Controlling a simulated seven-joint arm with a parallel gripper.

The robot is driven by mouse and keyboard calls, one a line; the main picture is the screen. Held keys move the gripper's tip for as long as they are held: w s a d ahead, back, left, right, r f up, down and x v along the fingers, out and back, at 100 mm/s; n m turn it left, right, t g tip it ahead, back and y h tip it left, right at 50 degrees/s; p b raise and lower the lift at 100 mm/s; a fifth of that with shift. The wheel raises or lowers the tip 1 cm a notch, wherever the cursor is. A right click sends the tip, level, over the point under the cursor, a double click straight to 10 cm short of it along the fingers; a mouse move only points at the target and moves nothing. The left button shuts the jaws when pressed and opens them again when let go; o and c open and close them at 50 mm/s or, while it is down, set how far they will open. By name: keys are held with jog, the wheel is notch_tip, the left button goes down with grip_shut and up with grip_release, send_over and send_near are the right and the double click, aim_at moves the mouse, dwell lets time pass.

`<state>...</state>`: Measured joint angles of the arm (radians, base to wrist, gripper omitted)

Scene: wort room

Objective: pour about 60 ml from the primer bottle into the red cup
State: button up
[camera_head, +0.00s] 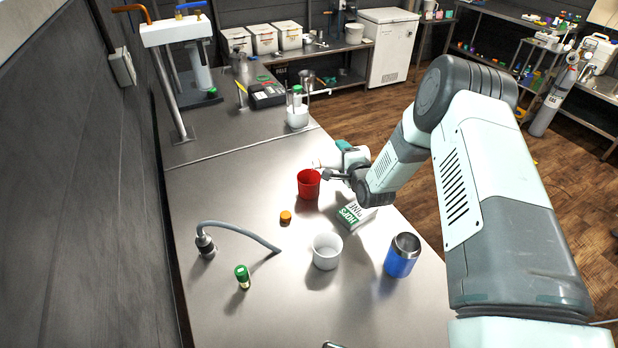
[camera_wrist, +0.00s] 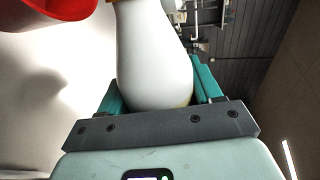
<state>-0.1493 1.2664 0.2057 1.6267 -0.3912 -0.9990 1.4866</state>
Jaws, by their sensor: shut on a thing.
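The red cup (camera_head: 308,184) stands upright on the steel bench in the head view. Its red side also shows at the top left of the wrist view (camera_wrist: 52,8). My gripper (camera_wrist: 158,92) is shut on a white bottle (camera_wrist: 152,50), which I take for the primer bottle. The bottle lies between the teal fingers, its narrower end pointing away, close beside the cup in the wrist view. In the head view my gripper (camera_head: 340,162) is just right of and above the cup, and mostly hides the bottle. I cannot see any liquid or the cup's fill level.
A small orange cap (camera_head: 285,217) lies left of the cup. A white cup (camera_head: 327,251), a blue tumbler (camera_head: 402,255), a white-green hops box (camera_head: 355,214), a green-capped vial (camera_head: 243,277) and a grey hose (camera_head: 240,231) are nearer. The bench between them is clear.

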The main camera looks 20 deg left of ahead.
jog(key=shift+r, duration=0.25)
dwell(0.8)
jog(key=shift+w+d+r+n, duration=0.2)
jog(key=shift+w+d+n, duration=0.1)
jog(key=shift+n, duration=0.1)
jog(key=shift+r+p, duration=0.25)
jog(key=shift+p, duration=0.1)
dwell(0.9)
jog(key=f+m, duration=0.2)
jog(key=f, duration=0.1)
jog(key=shift+d+f+y, duration=0.15)
jog(key=shift+d+y, duration=0.05)
jog(key=shift+y, duration=0.1)
jog(key=shift+w+d+f+m+g+y, duration=0.2)
jog(key=shift+f+m+g+y, duration=0.1)
jog(key=shift+f+m, duration=0.4)
jog(key=shift+r, duration=0.2)
dwell(1.0)
